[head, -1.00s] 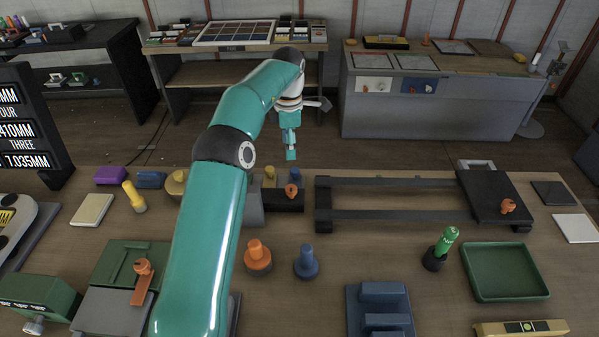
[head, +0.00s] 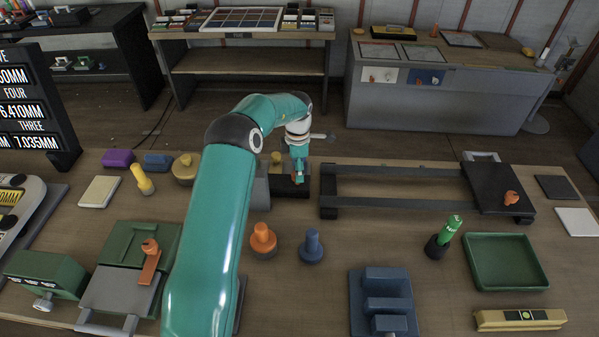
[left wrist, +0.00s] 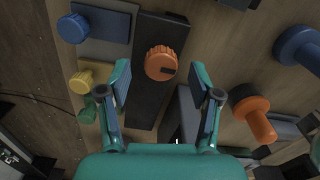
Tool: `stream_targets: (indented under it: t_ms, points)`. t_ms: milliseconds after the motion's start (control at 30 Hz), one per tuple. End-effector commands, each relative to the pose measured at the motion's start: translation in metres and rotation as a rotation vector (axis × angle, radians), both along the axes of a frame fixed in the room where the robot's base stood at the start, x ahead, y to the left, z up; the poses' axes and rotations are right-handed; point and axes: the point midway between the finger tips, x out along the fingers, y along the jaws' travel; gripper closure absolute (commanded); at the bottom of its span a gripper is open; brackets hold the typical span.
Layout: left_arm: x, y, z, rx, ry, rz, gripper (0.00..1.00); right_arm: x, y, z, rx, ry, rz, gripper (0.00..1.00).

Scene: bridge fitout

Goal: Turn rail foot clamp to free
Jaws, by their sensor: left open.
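An orange ribbed knob (left wrist: 161,63) with a dark slot sits on a long dark block (left wrist: 150,100) in the left wrist view. In the head view this dark block (head: 290,188) lies left of the black rail frame (head: 400,171), and my gripper mostly hides the knob. My left gripper (head: 298,179) points down over the block. In the left wrist view its open fingers (left wrist: 160,76) lie on either side of the knob; I cannot tell how far above it they are. Another orange knob (head: 511,198) is on the dark plate at the rail frame's right end. My right gripper is not in view.
A yellow knob (head: 275,159) stands close behind the block. An orange peg (head: 263,240) and a blue peg (head: 311,246) stand in front. A green tray (head: 505,262) and a green-topped cylinder (head: 445,237) are at the right. The bench between the rails is clear.

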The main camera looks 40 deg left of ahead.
Motion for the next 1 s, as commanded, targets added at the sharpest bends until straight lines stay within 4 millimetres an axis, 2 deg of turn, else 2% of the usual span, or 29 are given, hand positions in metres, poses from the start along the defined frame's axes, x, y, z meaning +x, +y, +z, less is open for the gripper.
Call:
stream_targets:
  t_ms: [200, 467, 833, 867, 1000]
  points:
    - [0.0, 0.0, -0.0147, 0.0, 0.0, 0.0, 0.36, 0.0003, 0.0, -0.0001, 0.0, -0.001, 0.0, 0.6]
    - [0.0005, -0.0006, -0.0158, 0.001, -0.001, -0.002, 0.36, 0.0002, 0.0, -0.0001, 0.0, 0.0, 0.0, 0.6]
    - [0.0011, -0.001, -0.0154, 0.001, -0.001, -0.003, 0.96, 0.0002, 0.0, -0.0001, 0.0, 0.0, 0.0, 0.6]
    - [0.0015, -0.0072, -0.0148, 0.001, -0.002, -0.006, 0.96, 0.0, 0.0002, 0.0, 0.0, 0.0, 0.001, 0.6]
    - [0.002, -0.0037, -0.0153, -0.001, -0.001, 0.002, 0.96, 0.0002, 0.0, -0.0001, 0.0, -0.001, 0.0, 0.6]
